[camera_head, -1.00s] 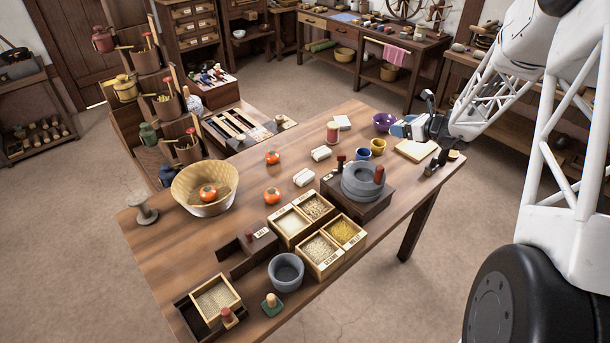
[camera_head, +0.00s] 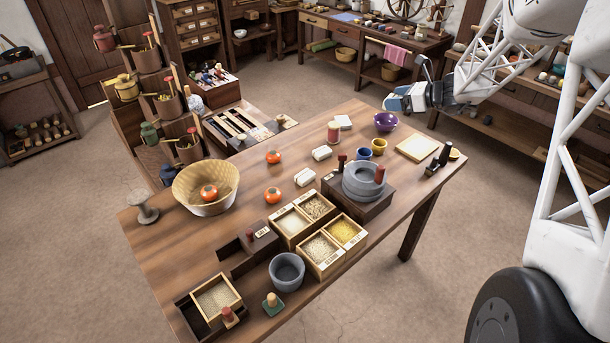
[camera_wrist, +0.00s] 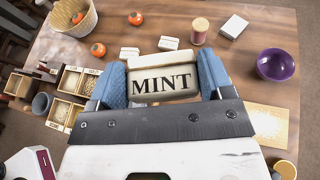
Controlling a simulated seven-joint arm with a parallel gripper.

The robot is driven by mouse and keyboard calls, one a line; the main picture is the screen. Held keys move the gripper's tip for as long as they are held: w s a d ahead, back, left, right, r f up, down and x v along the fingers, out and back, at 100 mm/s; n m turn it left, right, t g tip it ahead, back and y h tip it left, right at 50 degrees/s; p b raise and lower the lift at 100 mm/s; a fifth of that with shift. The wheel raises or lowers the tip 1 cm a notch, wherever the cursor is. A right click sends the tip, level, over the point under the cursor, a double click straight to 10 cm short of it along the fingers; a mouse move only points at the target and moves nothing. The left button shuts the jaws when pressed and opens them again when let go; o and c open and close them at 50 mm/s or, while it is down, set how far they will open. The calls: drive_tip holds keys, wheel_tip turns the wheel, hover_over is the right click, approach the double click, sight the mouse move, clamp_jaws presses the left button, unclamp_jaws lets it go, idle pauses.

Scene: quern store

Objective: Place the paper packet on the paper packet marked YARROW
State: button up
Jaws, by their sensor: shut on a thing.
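My gripper (camera_head: 396,103) is shut on a cream paper packet marked MINT (camera_wrist: 163,82), held between its blue fingers in the wrist view. It hangs raised above the table's far right part, near the purple bowl. Two pale paper packets lie apart on the table: one (camera_head: 321,153) farther back, one (camera_head: 304,177) nearer the front. They also show in the wrist view, one at left (camera_wrist: 129,52) and one just beyond the held packet (camera_wrist: 168,43). I cannot read a mark on either, so I cannot tell which is YARROW.
A stone quern (camera_head: 363,183) stands right of the packets. A red spool (camera_head: 333,133), a white block (camera_head: 344,122), blue and yellow cups, and the purple bowl (camera_head: 385,122) are behind. Persimmons (camera_head: 273,157) and a basket (camera_head: 205,199) are left. Grain boxes (camera_head: 320,255) fill the front.

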drive_tip(key=s+a+f+n+g+h, duration=0.45)
drive_tip(key=a+n+g+h, duration=0.2)
drive_tip(key=n+g, duration=0.5)
drive_tip(key=s+a+f+n+g+h, duration=0.4)
drive_tip(key=s+a+n+g+h, duration=0.3)
drive_tip(key=n, duration=0.7)
drive_tip(key=w+a+r+n+t+h, duration=0.45)
drive_tip(key=a+n+t, duration=0.25)
drive_tip(key=n+t, duration=0.5)
drive_tip(key=w+a+r+n+t+h, duration=0.3)
drive_tip(key=a+r+n+t, duration=0.35)
drive_tip(key=n+t, duration=0.5)
wheel_tip(320, 180, down, 18)
drive_tip(key=n+g, duration=0.1)
drive_tip(key=shift+a+f+n+g+h, duration=0.15)
drive_tip(key=shift+a+n+g+h, duration=0.15)
drive_tip(key=shift+g, duration=0.1)
